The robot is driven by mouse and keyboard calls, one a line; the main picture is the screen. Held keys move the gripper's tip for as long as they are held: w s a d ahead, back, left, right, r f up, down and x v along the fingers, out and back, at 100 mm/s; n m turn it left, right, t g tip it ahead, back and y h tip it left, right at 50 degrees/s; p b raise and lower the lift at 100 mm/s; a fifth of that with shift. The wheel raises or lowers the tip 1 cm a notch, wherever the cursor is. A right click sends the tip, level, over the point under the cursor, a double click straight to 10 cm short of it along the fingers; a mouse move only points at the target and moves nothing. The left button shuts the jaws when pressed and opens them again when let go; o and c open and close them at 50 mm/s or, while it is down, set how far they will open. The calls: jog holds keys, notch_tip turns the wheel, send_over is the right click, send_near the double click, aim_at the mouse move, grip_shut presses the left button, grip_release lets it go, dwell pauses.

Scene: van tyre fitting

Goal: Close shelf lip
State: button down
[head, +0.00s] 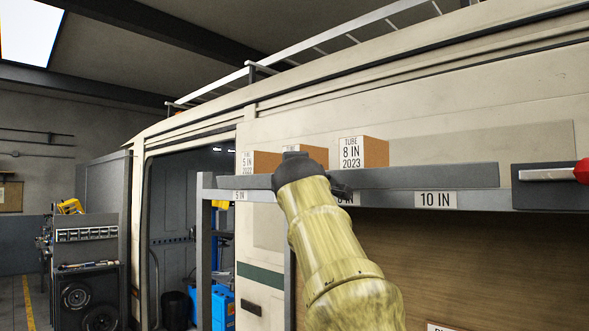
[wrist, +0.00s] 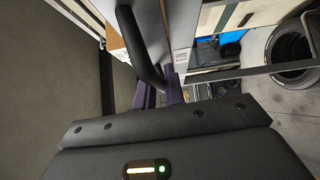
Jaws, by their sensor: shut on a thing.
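The shelf lip (head: 430,176) is a long grey strip along the shelf's front edge, standing just above the labelled rail. It also shows in the wrist view as a dark strip with a curved black handle (wrist: 140,52). My gripper (head: 325,187) is at the lip, left of the middle, with my yellowish arm reaching up to it from below. In the wrist view, the purple fingers (wrist: 158,95) are shut at the lower end of the handle. The exact contact is partly hidden.
Cardboard tube boxes, including an 8 IN box (head: 363,152), stand behind the lip. The rail (head: 475,200) carries size labels. A red-knobbed latch (head: 550,174) is at the right end. The van's open doorway (head: 180,240) is at left. A tyre (wrist: 288,55) shows in the wrist view.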

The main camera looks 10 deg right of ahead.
jog(key=r+m+g+p, duration=0.1)
jog(key=p, duration=0.2)
jog(key=shift+w+r, duration=0.1)
jog(key=shift+r, duration=0.15)
jog(key=shift+d+m+g+p, duration=0.1)
jog(key=shift+m+g+p, duration=0.25)
jog(key=shift+p, duration=0.25)
jog(key=shift+y+p, duration=0.3)
jog(key=c, duration=1.5)
grip_release()
jog(key=shift+w+f, duration=0.1)
jog(key=shift+w, duration=0.05)
jog(key=s+a+r+b, duration=0.1)
jog(key=s+b, duration=0.1)
jog(key=s, duration=0.3)
jog(key=s+b, duration=0.2)
jog(key=s, duration=0.4)
jog(key=s+a+r+b, duration=0.1)
jog(key=s+b, duration=0.1)
jog(key=s, duration=0.4)
jog(key=shift+a+r, duration=0.3)
